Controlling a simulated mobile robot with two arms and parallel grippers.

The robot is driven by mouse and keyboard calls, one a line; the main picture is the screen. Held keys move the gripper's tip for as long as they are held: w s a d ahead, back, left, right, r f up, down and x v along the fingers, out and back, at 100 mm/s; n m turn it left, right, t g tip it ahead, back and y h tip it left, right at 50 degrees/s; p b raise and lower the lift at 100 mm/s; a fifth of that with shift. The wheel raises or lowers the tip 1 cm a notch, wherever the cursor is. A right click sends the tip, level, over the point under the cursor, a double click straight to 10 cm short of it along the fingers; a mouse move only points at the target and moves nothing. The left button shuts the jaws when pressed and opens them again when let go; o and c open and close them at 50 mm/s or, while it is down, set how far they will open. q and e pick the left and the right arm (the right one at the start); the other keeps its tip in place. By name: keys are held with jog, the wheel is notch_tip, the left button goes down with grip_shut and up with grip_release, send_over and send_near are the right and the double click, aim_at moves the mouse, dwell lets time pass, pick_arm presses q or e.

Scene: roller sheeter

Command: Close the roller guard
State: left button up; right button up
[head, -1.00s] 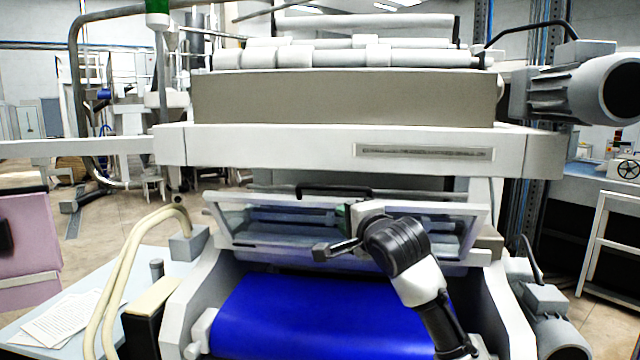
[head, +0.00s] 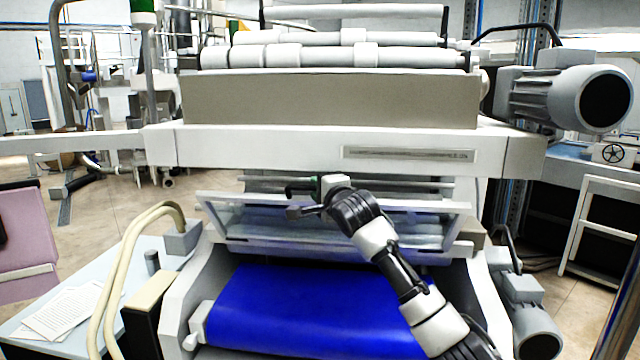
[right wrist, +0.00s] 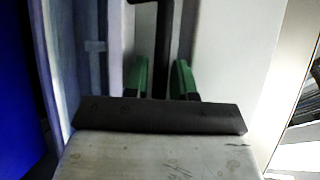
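The roller guard (head: 280,243) is a framed, see-through panel across the machine's front, tilted outward at its top, above the blue belt. Its black handle (head: 291,188) runs along the top edge; my right gripper hides much of it. My right gripper (head: 318,186) is at the handle. In the right wrist view its two green fingertips (right wrist: 163,80) stand apart on either side of the dark handle bar (right wrist: 163,45), with a narrow gap showing on the left side. The rollers behind the guard are partly hidden. My left gripper is not in view.
The blue belt (head: 300,310) slopes down toward me under the guard. A wide white beam (head: 260,150) crosses above it. A side table with papers (head: 65,312) and curved hoses stands at left. Grey motors (head: 575,98) stick out at right.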

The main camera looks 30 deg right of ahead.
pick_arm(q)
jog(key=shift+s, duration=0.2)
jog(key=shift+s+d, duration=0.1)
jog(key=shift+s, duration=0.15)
pick_arm(e)
grip_shut()
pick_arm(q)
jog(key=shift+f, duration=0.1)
pick_arm(e)
jog(key=shift+f, duration=0.1)
